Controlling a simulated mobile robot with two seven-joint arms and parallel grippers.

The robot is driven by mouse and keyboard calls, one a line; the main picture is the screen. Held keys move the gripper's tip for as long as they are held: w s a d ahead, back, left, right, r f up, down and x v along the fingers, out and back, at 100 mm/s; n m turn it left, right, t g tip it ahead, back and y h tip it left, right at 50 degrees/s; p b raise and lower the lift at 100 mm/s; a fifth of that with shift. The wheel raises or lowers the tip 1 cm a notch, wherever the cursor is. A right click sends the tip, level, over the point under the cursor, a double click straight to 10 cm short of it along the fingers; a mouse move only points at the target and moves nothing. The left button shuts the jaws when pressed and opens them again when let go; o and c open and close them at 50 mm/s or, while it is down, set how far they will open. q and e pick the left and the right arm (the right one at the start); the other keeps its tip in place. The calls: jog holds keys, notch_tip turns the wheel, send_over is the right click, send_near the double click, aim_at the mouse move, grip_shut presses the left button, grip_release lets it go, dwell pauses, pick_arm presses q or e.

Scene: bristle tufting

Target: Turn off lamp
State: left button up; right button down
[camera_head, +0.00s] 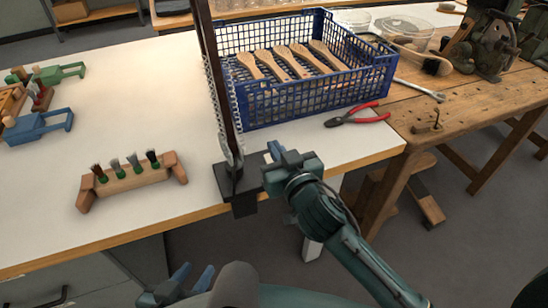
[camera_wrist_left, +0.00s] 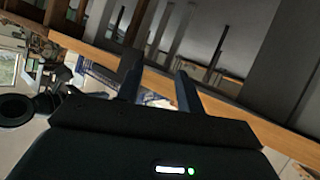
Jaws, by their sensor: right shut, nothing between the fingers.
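The lamp's dark arm (camera_head: 213,75), with springs along it, rises from a black clamp base (camera_head: 240,188) on the table's front edge. Its head is out of the head view, so I cannot tell whether it is lit. My right gripper (camera_head: 274,152) is shut and empty, just right of the clamp base; I cannot tell whether they touch. My left gripper (camera_head: 188,278) is low in front of the table, away from the lamp. In the left wrist view its two fingers (camera_wrist_left: 160,88) stand apart with nothing held between them.
A blue crate (camera_head: 320,97) with several wooden brushes stands behind the lamp. Red-handled pliers (camera_head: 357,116) lie right of it. A wooden rack (camera_head: 130,183) with tufted pieces sits left. A wooden workbench (camera_head: 468,108) adjoins at right. The white table (camera_head: 150,110) is clear in between.

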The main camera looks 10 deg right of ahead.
jog(key=f, duration=0.1)
jog(key=w+f+b, duration=0.1)
jog(key=f, duration=0.1)
jog(key=shift+w+a+f, duration=0.15)
jog(key=shift+w+f, duration=0.05)
jog(key=shift+f, duration=0.4)
pick_arm(q)
jog(key=shift+a+r+t, duration=0.15)
jog(key=shift+r+t, duration=0.1)
jog(key=shift+t, duration=0.05)
jog(key=shift+s+f, duration=0.1)
jog(key=shift+s, duration=0.05)
